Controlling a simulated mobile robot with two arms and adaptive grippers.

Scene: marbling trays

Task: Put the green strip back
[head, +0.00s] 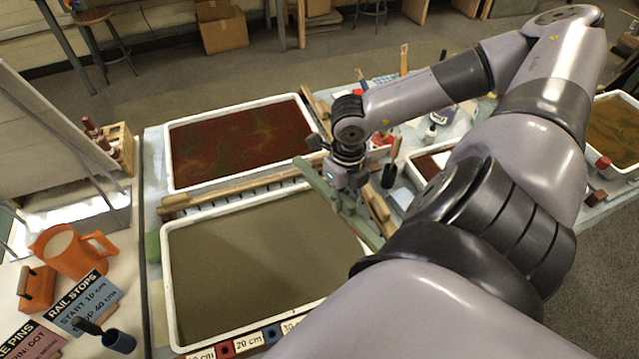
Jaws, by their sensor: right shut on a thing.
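A long thin green strip (318,185) is held in my right gripper (347,200), which is shut on it near its middle. The strip slants from upper left to lower right across the far right corner of the near tray (168,285). I cannot tell its exact height above the rim. The near tray holds plain grey-brown liquid. My right arm hides the tray's near right part and what lies under it. My left gripper is not in view.
A far tray (168,152) holds dark red marbled liquid. A wooden rail (190,200) lies between the trays.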

